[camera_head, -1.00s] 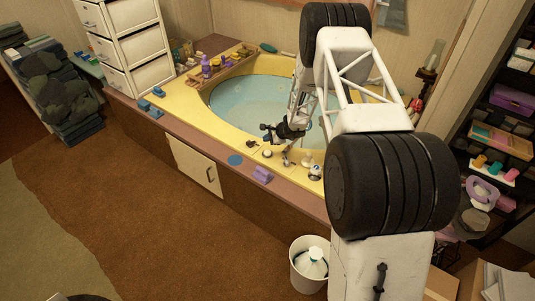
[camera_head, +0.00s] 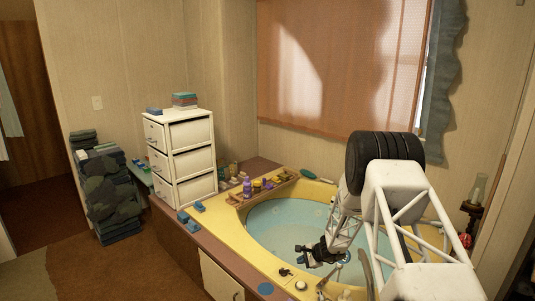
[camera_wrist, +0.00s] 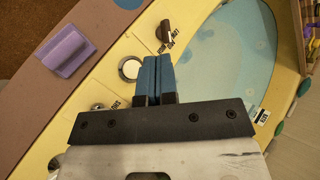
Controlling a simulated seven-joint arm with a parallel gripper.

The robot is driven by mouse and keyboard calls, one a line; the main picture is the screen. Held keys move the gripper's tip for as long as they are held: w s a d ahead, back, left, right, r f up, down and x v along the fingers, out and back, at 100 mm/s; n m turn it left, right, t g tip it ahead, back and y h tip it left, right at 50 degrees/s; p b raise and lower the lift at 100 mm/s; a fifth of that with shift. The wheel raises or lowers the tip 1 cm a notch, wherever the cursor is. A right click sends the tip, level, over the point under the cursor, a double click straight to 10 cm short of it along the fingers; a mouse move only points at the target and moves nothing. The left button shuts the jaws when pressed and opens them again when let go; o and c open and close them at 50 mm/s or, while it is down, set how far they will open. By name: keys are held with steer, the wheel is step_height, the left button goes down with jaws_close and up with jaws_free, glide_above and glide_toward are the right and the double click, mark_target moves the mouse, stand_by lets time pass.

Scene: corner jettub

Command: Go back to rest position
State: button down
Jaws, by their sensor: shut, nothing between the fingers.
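My gripper (camera_head: 309,255) is over the near edge of the corner jettub (camera_head: 262,251), at the front side of the blue basin. In the wrist view my gripper (camera_wrist: 158,62) has its two blue fingers together, with nothing between them. Below the fingers are the yellow tub rim (camera_wrist: 110,45), a round white button (camera_wrist: 130,68) and a dark knob (camera_wrist: 165,31). The fingers look apart from the rim, but the exact height cannot be told.
A purple block (camera_wrist: 67,51) lies on the brown ledge. White drawers (camera_head: 183,156) stand at the tub's left, with stacked dark cloths (camera_head: 110,196) beyond. Bottles and a purple figure (camera_head: 247,187) stand on a tray at the back rim. Brown floor at lower left is free.

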steer(key=s+a+r+n+g+h, duration=0.1)
steer(key=s+r+n, duration=0.2)
steer(key=s+r, duration=0.6)
steer(key=s+a+r+n+g, duration=0.15)
steer(key=s+r, duration=0.45)
steer(key=r, duration=0.8)
steer(key=s+r+n+h, duration=0.1)
steer(key=s+r+n, duration=0.2)
steer(key=s+r, duration=0.6)
steer(key=s+d+r+n+h, duration=0.1)
steer(key=s+r, duration=0.3)
steer(key=s, duration=0.8)
steer(key=s+d+r+n+h, duration=0.2)
steer(key=s+r, duration=0.3)
steer(key=s, duration=0.7)
steer(key=s+d+r+n+h, duration=0.2)
steer(key=s+r+n+h, duration=0.1)
steer(key=s, duration=0.9)
steer(key=shift+s+d+r+n, duration=0.15)
steer(key=shift+d+r+n, duration=0.15)
steer(key=shift+r, duration=0.6)
steer(key=shift+t, duration=0.25)
